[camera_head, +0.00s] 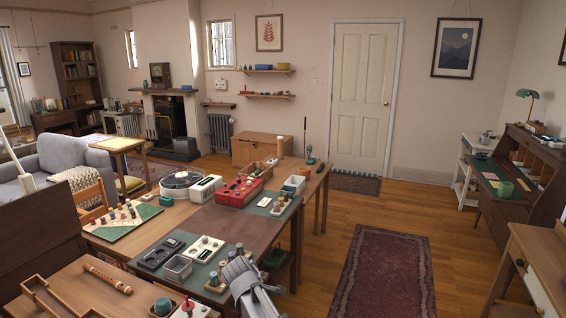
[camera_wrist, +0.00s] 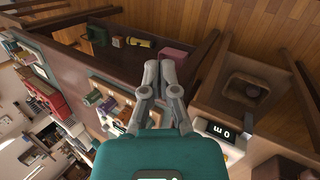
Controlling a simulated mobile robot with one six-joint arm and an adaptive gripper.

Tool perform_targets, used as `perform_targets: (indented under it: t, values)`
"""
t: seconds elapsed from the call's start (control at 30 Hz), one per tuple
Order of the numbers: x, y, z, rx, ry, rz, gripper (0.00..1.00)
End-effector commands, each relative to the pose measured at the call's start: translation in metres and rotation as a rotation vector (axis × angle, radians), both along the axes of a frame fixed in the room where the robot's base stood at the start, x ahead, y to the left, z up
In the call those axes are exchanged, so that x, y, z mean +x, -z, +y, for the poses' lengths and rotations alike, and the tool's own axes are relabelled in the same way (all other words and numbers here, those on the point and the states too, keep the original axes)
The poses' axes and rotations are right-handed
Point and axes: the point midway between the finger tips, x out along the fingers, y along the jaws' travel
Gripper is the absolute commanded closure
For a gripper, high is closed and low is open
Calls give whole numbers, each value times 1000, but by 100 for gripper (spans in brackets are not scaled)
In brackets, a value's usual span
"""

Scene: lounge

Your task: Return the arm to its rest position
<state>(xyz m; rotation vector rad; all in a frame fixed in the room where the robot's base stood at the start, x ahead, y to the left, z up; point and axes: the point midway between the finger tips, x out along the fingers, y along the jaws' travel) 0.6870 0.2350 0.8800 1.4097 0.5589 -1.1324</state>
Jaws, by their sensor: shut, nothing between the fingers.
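My gripper (camera_wrist: 158,64) shows in the wrist view with its two grey fingers together and nothing between them. In the head view, a grey part of my arm (camera_head: 248,280) stands at the bottom centre, over the front right corner of the dark work table (camera_head: 238,225). The fingertips are hard to make out there. The wrist view is strongly tilted. It shows the gripper clear of the things around it, though its exact height cannot be told.
In the wrist view, a white device with a display (camera_wrist: 220,138) is at the right, and a pink box (camera_wrist: 177,56) and yellow item (camera_wrist: 139,43) are above the fingers. In the head view, a red case (camera_head: 239,191) stands on the table. The rug (camera_head: 385,270) is clear.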

Motion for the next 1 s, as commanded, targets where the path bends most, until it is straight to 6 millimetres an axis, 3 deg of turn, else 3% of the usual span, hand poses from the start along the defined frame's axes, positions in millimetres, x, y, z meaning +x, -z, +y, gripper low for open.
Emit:
perform_targets:
  t: [0.03, 0.1, 0.5, 0.8, 1.0]
  values:
    - [-8, -4, -21, 31, 65, 10, 100]
    - [-15, -5, -43, 75, 156, 23, 100]
    - [-71, -15, -151, 305, 672, 96, 100]
    - [-121, -27, -211, 452, 1049, 148, 100]
    - [-144, -33, -231, 511, 1213, 174, 100]
